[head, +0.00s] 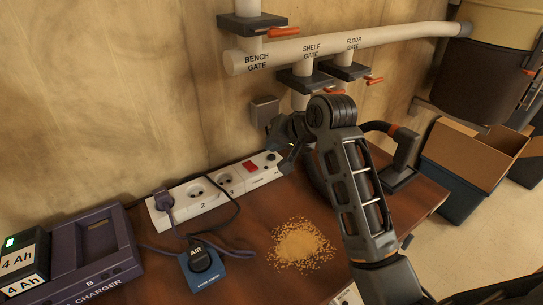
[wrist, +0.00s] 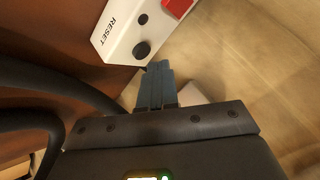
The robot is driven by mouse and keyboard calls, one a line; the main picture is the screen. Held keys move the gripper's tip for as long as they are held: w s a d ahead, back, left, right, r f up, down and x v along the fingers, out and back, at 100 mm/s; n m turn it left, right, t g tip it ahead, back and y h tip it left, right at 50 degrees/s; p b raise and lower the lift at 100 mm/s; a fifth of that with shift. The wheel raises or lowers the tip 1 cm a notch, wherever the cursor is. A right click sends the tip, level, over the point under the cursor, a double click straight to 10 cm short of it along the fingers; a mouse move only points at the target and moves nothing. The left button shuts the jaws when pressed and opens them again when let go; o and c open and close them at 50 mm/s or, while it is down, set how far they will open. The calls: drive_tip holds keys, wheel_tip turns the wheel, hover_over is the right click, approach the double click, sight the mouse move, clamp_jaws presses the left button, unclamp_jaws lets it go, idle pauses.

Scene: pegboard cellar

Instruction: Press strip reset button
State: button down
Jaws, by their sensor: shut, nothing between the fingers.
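The white power strip (head: 205,205) lies on the bench against the wall, with a red switch (head: 249,166) near its right end. In the wrist view its end shows the word RESET beside a larger black round button (wrist: 142,48) and a smaller dark round spot (wrist: 143,19). My gripper (head: 284,160) is at the strip's right end in the head view. In the wrist view its blue-grey fingers (wrist: 159,66) are shut and empty, with the tips just short of the larger button in the picture. I cannot tell whether they touch the strip.
A purple plug (head: 163,202) with a cord sits in the strip's left end. A blue AIR box (head: 203,262), a charger (head: 95,250) and a sawdust pile (head: 302,244) are on the bench. Pipes with gates (head: 350,42) run along the wall above.

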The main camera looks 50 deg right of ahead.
sight(275, 158)
drive_tip(key=shift+f, duration=0.15)
drive_tip(key=shift+f, duration=0.2)
drive_tip(key=shift+f, duration=0.45)
idle(0.6)
drive_tip(key=shift+r, duration=0.1)
drive_tip(key=shift+r+p, duration=0.8)
drive_tip(key=shift+p, duration=0.35)
wheel_tip(275, 158, up, 3)
drive_tip(key=p, duration=0.3)
drive_tip(key=shift+r+p, duration=0.65)
drive_tip(key=shift+r, duration=0.4)
